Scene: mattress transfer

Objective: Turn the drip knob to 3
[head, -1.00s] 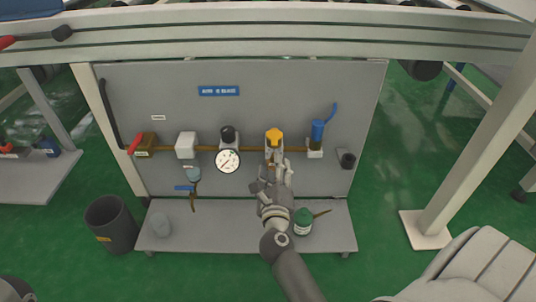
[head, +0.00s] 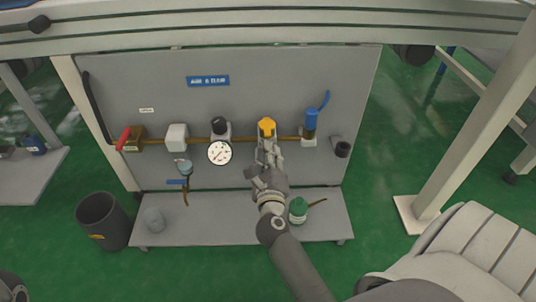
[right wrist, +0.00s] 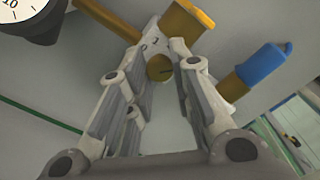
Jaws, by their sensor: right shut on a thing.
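The drip knob (right wrist: 160,68) is a small round brass-coloured knob with a dark mark on its face, in the right wrist view. It sits on a pale body below a yellow cap (right wrist: 187,20), with printed digits beside it; 0 and 1 can be read. My right gripper (right wrist: 168,60) has a finger on each side of the knob and is shut on it. In the head view my right gripper (head: 266,148) is just below the yellow-topped unit (head: 267,127) and hides the knob.
A brass pipe (head: 245,138) runs along the grey panel (head: 150,90). A dial gauge (head: 220,152) is left of my gripper and a blue-handled valve (head: 310,122) is right. A green-topped bottle (head: 298,208) stands on the shelf (head: 225,222) below.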

